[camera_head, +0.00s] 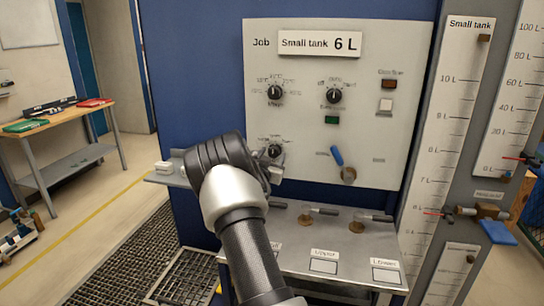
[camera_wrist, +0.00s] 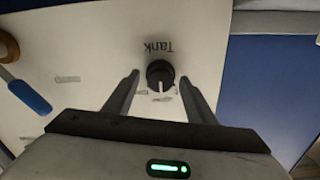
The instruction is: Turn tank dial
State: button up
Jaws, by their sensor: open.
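The tank dial (camera_wrist: 160,74) is a round black knob with a white pointer mark on the white panel. In the wrist view its "Tank" label appears upside down above it. My gripper (camera_wrist: 159,82) is open, with one finger to each side of the dial in that view and a gap on both sides. Whether the fingertips reach past the knob's face is hard to tell. In the head view the dial (camera_head: 274,150) shows at the panel's lower left, partly hidden by my gripper (camera_head: 276,168).
Two similar dials, Mayor-side (camera_head: 275,93) and right (camera_head: 334,95), sit above. A blue-handled lever (camera_head: 338,157) is right of the tank dial. A metal shelf (camera_head: 350,245) juts out below the panel. Tall gauge boards (camera_head: 450,130) stand at the right.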

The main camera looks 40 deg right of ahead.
jog(key=c, duration=1)
jog(key=shift+c, duration=0.2)
jog(key=shift+f+n+b, duration=0.1)
jog(key=shift+n+b, duration=0.2)
jog(key=n+b, duration=0.2)
jog(key=n, duration=0.1)
jog(key=shift+n+b, duration=0.65)
jog(key=shift+n, duration=2.05)
jog(key=o, duration=1)
